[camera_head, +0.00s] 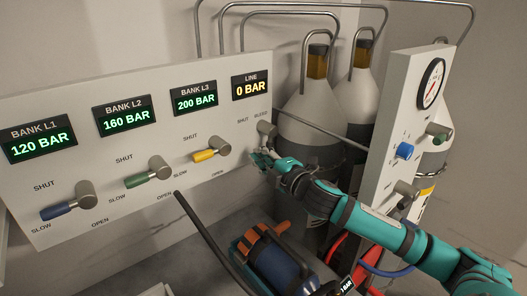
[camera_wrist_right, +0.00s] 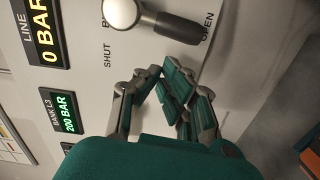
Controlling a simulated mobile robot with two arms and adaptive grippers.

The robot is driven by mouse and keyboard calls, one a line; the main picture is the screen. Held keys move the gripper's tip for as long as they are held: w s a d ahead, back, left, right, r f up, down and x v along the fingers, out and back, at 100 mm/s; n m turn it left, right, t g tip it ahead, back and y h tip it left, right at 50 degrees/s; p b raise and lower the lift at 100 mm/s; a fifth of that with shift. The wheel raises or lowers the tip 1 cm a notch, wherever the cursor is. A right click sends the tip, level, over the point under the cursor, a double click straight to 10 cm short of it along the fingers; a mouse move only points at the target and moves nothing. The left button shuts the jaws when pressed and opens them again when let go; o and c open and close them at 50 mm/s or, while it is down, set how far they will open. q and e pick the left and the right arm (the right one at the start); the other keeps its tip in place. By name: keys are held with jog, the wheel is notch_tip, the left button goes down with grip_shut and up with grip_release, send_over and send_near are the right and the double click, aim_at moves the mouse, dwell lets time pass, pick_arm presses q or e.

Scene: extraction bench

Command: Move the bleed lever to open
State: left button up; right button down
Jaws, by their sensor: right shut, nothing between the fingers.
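The bleed lever (camera_head: 266,129) is at the right end of the white panel, below the LINE display. In the right wrist view its pale round hub and dark grip (camera_wrist_right: 175,27) show close up. The grip points away from the SHUT label, and its end lies beside the OPEN label (camera_wrist_right: 208,27). My right gripper (camera_head: 260,159) is just below the lever in the head view, partly covering the area around its lower end. In the right wrist view the gripper (camera_wrist_right: 170,82) is shut and empty, beside the grip; whether they touch is unclear. My left gripper is out of view.
The LINE display (camera_head: 251,87) reads 0 BAR. Blue, green and yellow (camera_head: 206,155) levers line the panel to the left. Grey cylinders (camera_head: 309,110) stand behind; a gauge panel (camera_head: 400,125) stands at right. Hoses and a blue cylindrical unit (camera_head: 283,272) lie below.

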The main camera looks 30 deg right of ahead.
jog(key=shift+w+d, duration=0.15)
jog(key=shift+d, duration=0.35)
jog(key=shift+w+d+f+n, duration=0.1)
jog(key=shift+d+f+n, duration=0.2)
jog(key=shift+d+n, duration=0.5)
jog(key=shift+a, duration=0.1)
